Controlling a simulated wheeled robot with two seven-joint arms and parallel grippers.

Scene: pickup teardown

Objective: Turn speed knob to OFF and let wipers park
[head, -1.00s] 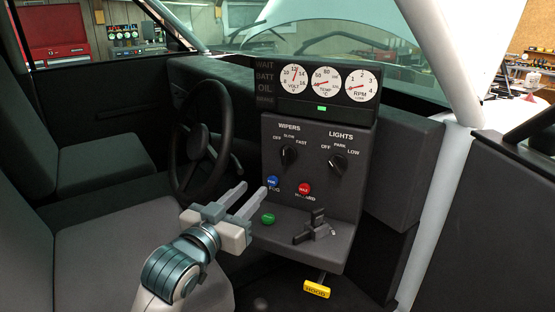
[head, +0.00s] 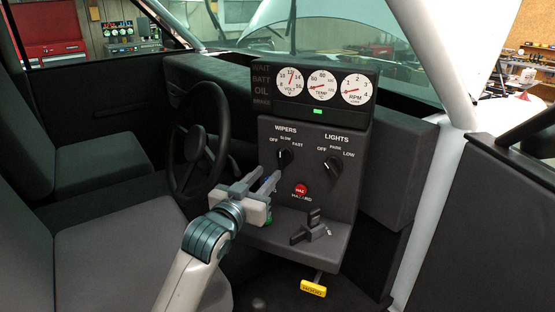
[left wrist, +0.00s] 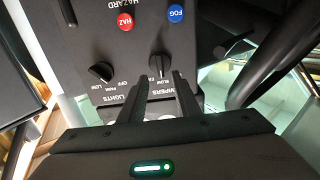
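The black wipers knob (head: 285,157) sits on the dash panel under the WIPERS label, with OFF, SLOW and FAST around it. Its exact setting is hard to read. My left gripper (head: 269,176) is open and empty, just below and left of the knob in the head view. In the left wrist view the knob (left wrist: 160,64) lies just beyond the two fingertips (left wrist: 158,82), roughly between them and not gripped. A thin dark bar, perhaps a wiper, shows at the windscreen. My right gripper is out of view.
The lights knob (head: 333,167) is right of the wipers knob. The red hazard button (head: 301,190) is below, and the blue fog button (left wrist: 175,13) is mostly hidden behind my gripper in the head view. The steering wheel (head: 171,150) stands close left. A black lever (head: 311,230) is on the lower ledge.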

